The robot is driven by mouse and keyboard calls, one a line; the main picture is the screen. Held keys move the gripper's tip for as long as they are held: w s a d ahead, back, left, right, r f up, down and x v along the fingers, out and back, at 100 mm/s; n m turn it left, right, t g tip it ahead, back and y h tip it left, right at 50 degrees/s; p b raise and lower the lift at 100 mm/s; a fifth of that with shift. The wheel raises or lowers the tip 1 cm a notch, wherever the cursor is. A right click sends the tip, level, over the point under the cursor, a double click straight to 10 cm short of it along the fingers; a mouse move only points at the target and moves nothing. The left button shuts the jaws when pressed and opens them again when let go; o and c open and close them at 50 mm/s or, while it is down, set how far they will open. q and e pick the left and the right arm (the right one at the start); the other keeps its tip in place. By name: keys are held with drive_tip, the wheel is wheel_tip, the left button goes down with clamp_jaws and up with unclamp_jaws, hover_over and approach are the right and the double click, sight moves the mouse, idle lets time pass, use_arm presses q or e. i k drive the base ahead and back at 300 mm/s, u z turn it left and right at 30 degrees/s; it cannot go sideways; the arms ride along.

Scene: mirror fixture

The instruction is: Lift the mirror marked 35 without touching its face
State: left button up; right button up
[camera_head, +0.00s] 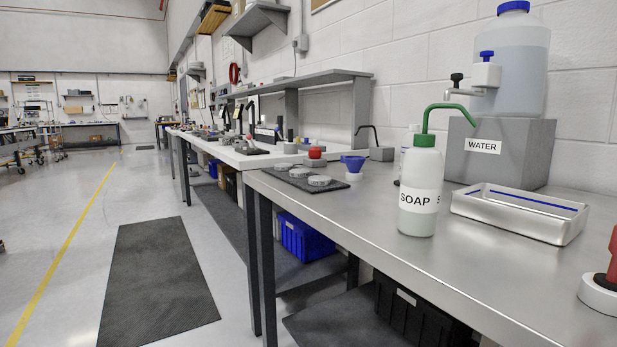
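I cannot make out a mirror marked 35 in the head view. Several small round grey discs (319,181) lie on a dark mat (296,182) at the far part of the steel bench (480,250). They are too small to tell whether any is a mirror, and no number on them is readable. Neither of my grippers is in view.
A white SOAP bottle (419,195) with a green spout stands on the bench. Right of it is a shallow metal tray (515,225). A clear tank (513,75) sits on a grey WATER block (510,150). A red-handled item (602,290) stands at the right edge. Floor at left is open.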

sight(316, 180)
drive_tip(key=u, duration=1.25)
drive_tip(key=i, duration=4.6)
drive_tip(key=z, duration=4.2)
drive_tip(key=i, duration=0.5)
drive_tip(key=z, duration=0.05)
